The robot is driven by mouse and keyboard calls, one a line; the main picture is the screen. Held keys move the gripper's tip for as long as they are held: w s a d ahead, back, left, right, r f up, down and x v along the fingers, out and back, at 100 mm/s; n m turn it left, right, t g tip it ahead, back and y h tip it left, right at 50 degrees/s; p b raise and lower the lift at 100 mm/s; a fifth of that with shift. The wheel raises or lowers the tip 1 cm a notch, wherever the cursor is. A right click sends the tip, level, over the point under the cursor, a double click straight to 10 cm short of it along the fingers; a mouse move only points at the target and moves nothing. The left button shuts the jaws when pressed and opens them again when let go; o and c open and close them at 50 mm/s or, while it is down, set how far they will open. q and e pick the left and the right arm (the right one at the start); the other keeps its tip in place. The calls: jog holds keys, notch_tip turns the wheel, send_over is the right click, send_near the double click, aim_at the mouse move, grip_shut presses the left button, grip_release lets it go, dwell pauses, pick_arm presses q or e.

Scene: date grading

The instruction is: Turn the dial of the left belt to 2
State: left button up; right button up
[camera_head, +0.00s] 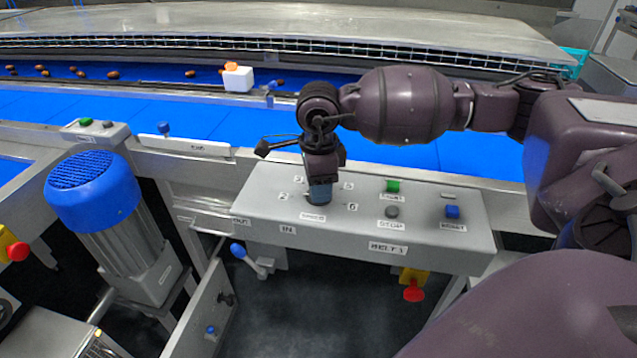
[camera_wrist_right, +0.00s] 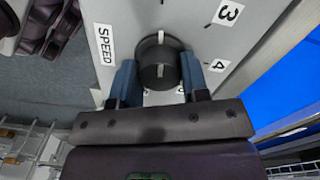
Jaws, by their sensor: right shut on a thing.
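The dial (camera_wrist_right: 157,55) is a round black knob on a grey control panel (camera_head: 262,208) labelled BELT 1, with a SPEED label (camera_wrist_right: 104,44) beside it. My right gripper (camera_wrist_right: 158,72) is shut on the dial, one blue finger on each side; in the head view the gripper (camera_head: 320,196) comes down over it from above and hides most of it. A white mark on the knob points toward the top of the wrist view, which is the panel's left side, where the 2 (camera_head: 284,196) is printed. The 3 and 4 also show in the wrist view. My left gripper is out of view.
To the right on the panel are a green START button (camera_head: 393,186), a grey STOP button (camera_head: 392,212) and a blue RESET button (camera_head: 452,211). A red emergency knob (camera_head: 413,292) hangs below. A blue motor (camera_head: 95,190) stands left. The blue belt (camera_head: 215,122) runs behind.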

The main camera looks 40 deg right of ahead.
jog(key=o, duration=0.9)
notch_tip(320, 180, up, 10)
jog(key=shift+f+p, duration=0.25)
jog(key=shift+p, duration=0.25)
jog(key=shift+r, duration=0.7)
